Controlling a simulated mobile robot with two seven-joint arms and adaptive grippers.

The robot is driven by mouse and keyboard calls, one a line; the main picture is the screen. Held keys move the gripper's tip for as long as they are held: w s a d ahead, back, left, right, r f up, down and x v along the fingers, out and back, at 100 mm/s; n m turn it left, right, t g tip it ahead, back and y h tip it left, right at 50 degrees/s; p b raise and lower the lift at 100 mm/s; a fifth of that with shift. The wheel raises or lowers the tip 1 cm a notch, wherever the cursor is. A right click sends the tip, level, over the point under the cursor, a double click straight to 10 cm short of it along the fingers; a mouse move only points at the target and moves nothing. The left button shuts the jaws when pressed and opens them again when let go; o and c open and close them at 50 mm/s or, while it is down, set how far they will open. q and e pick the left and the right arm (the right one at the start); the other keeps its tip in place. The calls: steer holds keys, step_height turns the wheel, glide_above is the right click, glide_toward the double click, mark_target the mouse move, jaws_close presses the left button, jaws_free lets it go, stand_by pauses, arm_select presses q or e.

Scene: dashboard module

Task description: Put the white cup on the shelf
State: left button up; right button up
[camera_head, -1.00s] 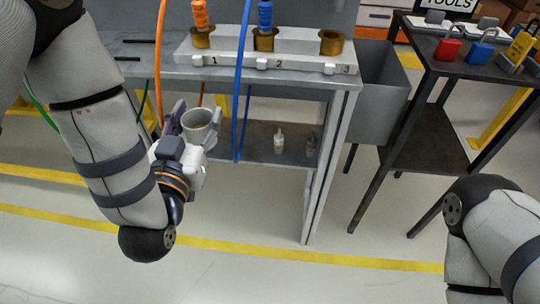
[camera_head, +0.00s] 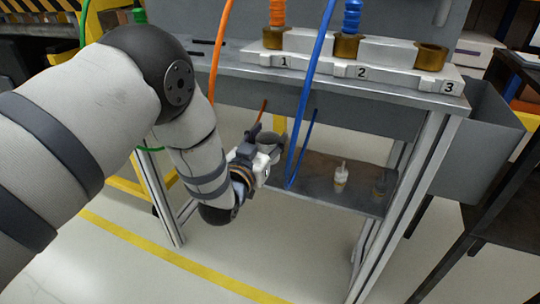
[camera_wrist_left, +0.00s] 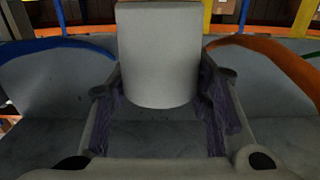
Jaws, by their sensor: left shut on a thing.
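The white cup (camera_head: 268,141) is held in my left gripper (camera_head: 262,144), near the left part of the bench's lower shelf (camera_head: 316,188). In the left wrist view the cup (camera_wrist_left: 158,55) stands between the two fingers of the gripper (camera_wrist_left: 162,88), which are shut on it. The cup's mouth faces up in the head view. A gap between the cup and the shelf surface is hard to judge. My right gripper is out of view.
A blue cable (camera_head: 304,105) and an orange cable (camera_head: 217,62) hang in front of the bench. A bench leg (camera_head: 410,205) bounds the right.

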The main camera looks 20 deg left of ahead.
mark_target(268, 151)
arm_select(q)
step_height(268, 151, down, 3)
steer(key=shift+w+a+f+b, duration=0.1)
steer(key=shift+w+f+b, duration=0.05)
steer(key=shift+b, duration=0.35)
steer(key=shift+f, duration=0.15)
steer(key=o, duration=1.1)
steer(key=shift+c, duration=0.2)
